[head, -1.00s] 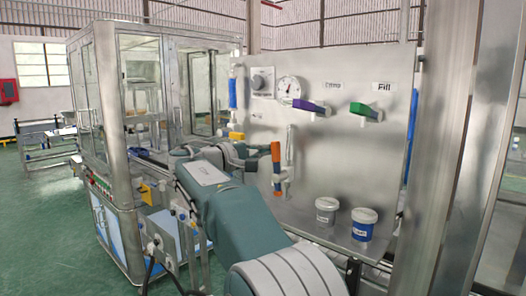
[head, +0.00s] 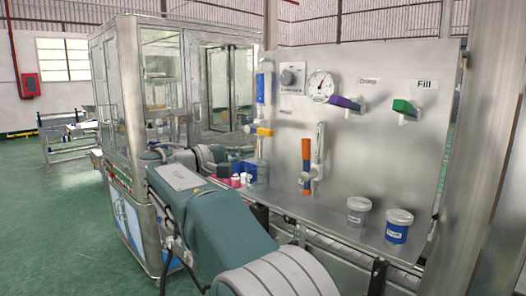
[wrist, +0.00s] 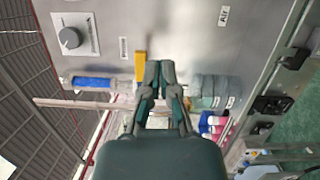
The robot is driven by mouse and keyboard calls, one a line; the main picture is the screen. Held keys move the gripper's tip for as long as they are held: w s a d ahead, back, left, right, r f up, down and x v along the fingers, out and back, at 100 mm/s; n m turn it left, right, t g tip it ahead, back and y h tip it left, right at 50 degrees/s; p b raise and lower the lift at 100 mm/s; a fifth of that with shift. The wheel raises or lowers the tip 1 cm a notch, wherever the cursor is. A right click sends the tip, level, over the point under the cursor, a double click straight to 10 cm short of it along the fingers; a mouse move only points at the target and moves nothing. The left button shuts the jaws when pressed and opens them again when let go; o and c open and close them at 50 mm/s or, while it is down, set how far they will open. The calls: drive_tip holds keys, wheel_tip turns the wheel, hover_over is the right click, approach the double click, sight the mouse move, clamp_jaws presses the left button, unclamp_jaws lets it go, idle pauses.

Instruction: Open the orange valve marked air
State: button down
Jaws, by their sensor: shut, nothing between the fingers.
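The orange valve handle (head: 306,160) hangs upright on the metal panel (head: 375,135), beside a white vertical pipe, in the head view. No label by it is readable there. In the wrist view a label reading Air (wrist: 223,15) is on the panel at the top; the orange handle does not show in that view. My gripper (wrist: 158,70) is shut and empty, its fingertips close to a yellow handle (wrist: 140,68). That yellow handle also shows in the head view (head: 262,131), left of the orange one. My fingertips are hard to make out in the head view.
A purple handle (head: 346,102) and a green handle (head: 404,107) by the Fill label sit higher right. Two labelled tubs (head: 398,226) stand on the ledge below. Small coloured containers (head: 240,177) and a clear vessel (wrist: 215,91) are near my gripper. A gauge (head: 320,84) is above.

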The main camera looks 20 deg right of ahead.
sight(309, 159)
drive_tip(key=s+d+n+t+y, duration=0.2)
drive_tip(key=s+n+t+y, duration=0.35)
drive_tip(key=t, duration=0.35)
drive_tip(key=w+d, duration=0.2)
drive_tip(key=d, duration=0.7)
drive_tip(key=shift+w+d+r+n+h, duration=0.2)
drive_tip(key=shift+w+n+h, duration=0.1)
drive_tip(key=shift+n+h, duration=0.15)
drive_tip(key=shift+s, duration=0.1)
